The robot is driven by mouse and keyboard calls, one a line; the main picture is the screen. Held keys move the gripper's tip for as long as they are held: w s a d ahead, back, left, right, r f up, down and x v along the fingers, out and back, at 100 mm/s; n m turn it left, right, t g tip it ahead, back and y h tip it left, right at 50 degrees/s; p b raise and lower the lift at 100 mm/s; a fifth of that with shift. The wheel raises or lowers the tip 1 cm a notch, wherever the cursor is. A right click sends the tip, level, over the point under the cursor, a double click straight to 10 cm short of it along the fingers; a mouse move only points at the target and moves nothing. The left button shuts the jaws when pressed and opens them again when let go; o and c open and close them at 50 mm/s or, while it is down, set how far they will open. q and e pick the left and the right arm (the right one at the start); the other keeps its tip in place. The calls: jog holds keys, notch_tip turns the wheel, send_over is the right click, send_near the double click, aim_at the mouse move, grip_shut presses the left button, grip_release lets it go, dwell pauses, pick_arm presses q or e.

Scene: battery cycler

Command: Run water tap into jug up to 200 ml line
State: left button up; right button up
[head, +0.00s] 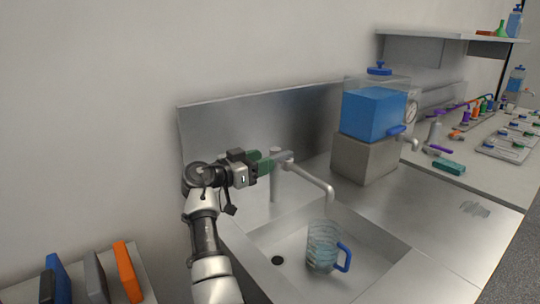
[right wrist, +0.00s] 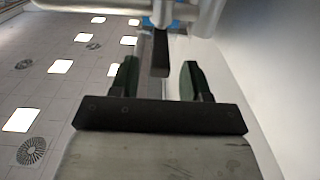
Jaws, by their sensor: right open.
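The clear jug (head: 322,236) with a blue handle (head: 344,257) stands in the sink basin (head: 290,236), below the end of the tap's spout. Its lower part looks bluish; the 200 ml line and the exact level are too small to read. The metal tap (head: 276,185) rises behind the basin. My right gripper (head: 264,160), with green fingers, is open at the tap's lever (head: 283,157). In the right wrist view, my right gripper (right wrist: 158,76) has its fingers apart, with the dark lever (right wrist: 160,54) between them. No stream is clearly visible. My left gripper is out of view.
A blue water tank (head: 374,113) stands on a grey block (head: 363,158) right of the tap. The steel counter (head: 440,215) right of the basin is mostly clear. Coloured binders (head: 127,272) stand at lower left. A bench with small parts lies farther right.

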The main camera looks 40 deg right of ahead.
aim_at(277, 158)
jog(key=d, duration=0.2)
jog(key=shift+s+d+r, duration=0.1)
jog(key=shift+s+d, duration=0.1)
jog(key=shift+d, duration=0.35)
jog(key=shift+c, duration=1.3)
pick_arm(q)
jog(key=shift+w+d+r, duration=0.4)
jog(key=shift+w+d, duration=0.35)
pick_arm(e)
grip_shut()
